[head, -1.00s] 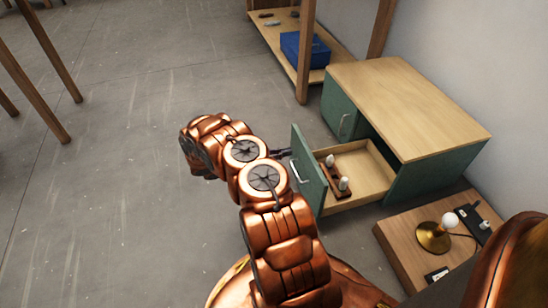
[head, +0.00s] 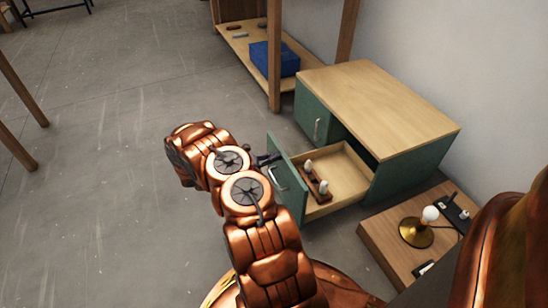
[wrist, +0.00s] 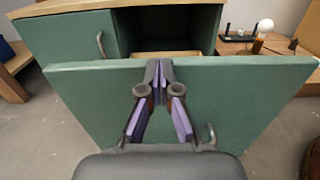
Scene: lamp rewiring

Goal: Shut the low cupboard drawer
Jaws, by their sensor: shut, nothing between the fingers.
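The low cupboard (head: 385,105) has a pale wood top and green sides. Its drawer (head: 345,170) stands pulled out, with a green front panel (head: 288,178) and a metal handle (head: 277,179). Inside lies a brown wooden holder (head: 316,182) with white bulb-like pieces. My gripper (head: 272,158) is at the outer face of the drawer front, near its upper edge. In the wrist view my gripper (wrist: 158,68) is shut and empty, its tips close to the top edge of the green front (wrist: 235,90); I cannot tell whether they touch it. The handle (wrist: 211,135) shows lower right of the fingers.
A low wooden platform (head: 385,245) with a brass lamp (head: 416,232) stands right of the drawer. A wooden shelf with a blue box (head: 274,58) is behind the cupboard. The grey floor (head: 110,130) on the left is open.

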